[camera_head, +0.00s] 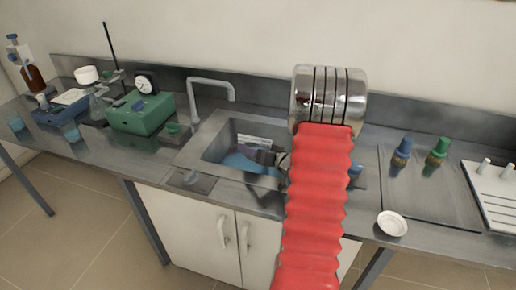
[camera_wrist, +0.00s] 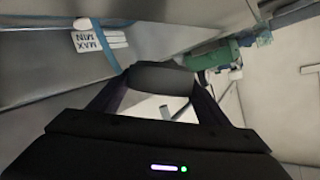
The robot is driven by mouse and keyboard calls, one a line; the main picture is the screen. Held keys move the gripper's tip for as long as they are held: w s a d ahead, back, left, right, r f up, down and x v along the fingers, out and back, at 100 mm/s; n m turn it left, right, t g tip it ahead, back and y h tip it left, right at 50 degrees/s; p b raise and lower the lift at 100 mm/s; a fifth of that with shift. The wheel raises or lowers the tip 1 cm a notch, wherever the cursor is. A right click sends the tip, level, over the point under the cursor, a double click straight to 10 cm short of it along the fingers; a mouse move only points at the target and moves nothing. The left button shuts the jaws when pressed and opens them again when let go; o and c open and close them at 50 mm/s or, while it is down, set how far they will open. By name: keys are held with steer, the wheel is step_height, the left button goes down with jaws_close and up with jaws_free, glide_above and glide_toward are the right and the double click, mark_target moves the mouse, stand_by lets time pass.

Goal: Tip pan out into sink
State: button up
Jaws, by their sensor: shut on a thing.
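My gripper (camera_wrist: 160,88) is shut on a dark grey, rounded thing (camera_wrist: 163,77), which spans the two fingers in the wrist view. It looks like the pan, but its inside and any contents are hidden. In the head view my gripper shows only partly, as a dark shape (camera_head: 266,158) over the sink, left of my red arm. The steel sink (camera_head: 212,141) is sunk into the bench, with something blue (camera_head: 240,162) in its bottom. A grey tap (camera_head: 211,84) stands at its back left.
A white label marked MAX and MIN (camera_wrist: 87,42) is in the wrist view. A green box (camera_head: 141,113) with a gauge stands left of the sink. A small white dish (camera_head: 392,223) lies at the front right, near blue- and green-capped bottles (camera_head: 437,152).

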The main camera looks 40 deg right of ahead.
steer(key=shift+d+r+m, duration=0.1)
steer(key=shift+r+m, duration=0.05)
steer(key=shift+m, duration=0.15)
stand_by(0.6)
steer(key=shift+t, duration=0.3)
steer(key=shift+s+d+r+m+y, duration=0.15)
steer(key=shift+d+r+m+y, duration=0.15)
steer(key=shift+m+y, duration=0.45)
stand_by(1.0)
steer(key=shift+m, duration=0.35)
steer(key=shift+r+m+t, duration=0.15)
steer(key=shift+m+t, duration=0.15)
steer(key=shift+d+r+m, duration=0.15)
steer(key=shift+d+m, duration=0.05)
steer(key=shift+m, duration=0.2)
stand_by(0.9)
steer(key=shift+s+d+r+m+t+y, duration=0.1)
steer(key=shift+m+t+y, duration=0.15)
steer(key=shift+m+t, duration=0.05)
steer(key=shift+s+d+r+m+t+y, duration=0.15)
steer(key=shift+d+m+t, duration=0.1)
steer(key=shift+m, duration=0.4)
steer(key=shift+d+r+m+t+y, duration=0.15)
steer(key=shift+d+m+t, duration=0.1)
steer(key=shift+m, duration=0.4)
stand_by(1.5)
